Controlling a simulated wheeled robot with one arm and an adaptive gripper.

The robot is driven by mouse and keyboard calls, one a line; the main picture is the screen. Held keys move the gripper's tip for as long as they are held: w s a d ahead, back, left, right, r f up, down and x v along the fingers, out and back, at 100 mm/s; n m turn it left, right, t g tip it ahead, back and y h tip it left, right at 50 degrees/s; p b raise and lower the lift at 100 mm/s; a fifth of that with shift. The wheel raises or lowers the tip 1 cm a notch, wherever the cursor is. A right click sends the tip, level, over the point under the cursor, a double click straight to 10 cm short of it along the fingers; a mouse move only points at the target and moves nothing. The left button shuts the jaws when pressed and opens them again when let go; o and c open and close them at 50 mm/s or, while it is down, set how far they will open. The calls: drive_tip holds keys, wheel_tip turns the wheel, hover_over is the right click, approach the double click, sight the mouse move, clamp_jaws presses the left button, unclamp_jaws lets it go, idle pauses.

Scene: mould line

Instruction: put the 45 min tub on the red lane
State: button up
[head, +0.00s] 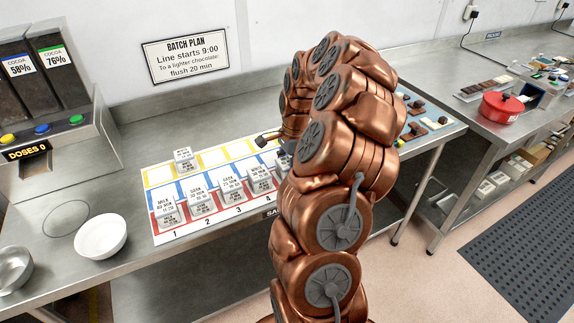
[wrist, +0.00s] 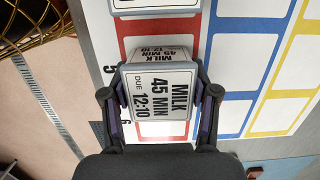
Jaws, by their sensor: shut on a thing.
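The 45 min tub (wrist: 160,95) is white, and its label reads MILK 45 MIN, DUE 12:10. My gripper (wrist: 160,98) is shut on it in the wrist view, with one finger on each side. The tub shows over the red lane (wrist: 127,40), by the numbers 5 and 6; I cannot tell whether it touches the board. In the head view my arm hides the gripper and the held tub. The red lane (head: 158,229) is the front row of the board there, with several white tubs (head: 231,187) standing along its numbered places.
A blue lane (wrist: 245,60) and a yellow lane (wrist: 296,80) run beside the red one. One tub (head: 184,159) stands on the yellow lane at the left. Another tub (wrist: 155,5) is close to the held one. A white bowl (head: 100,236) stands left of the board.

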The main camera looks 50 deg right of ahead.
drive_tip(key=shift+f, duration=0.15)
drive_tip(key=o, duration=1.2)
drive_tip(key=shift+o, duration=0.2)
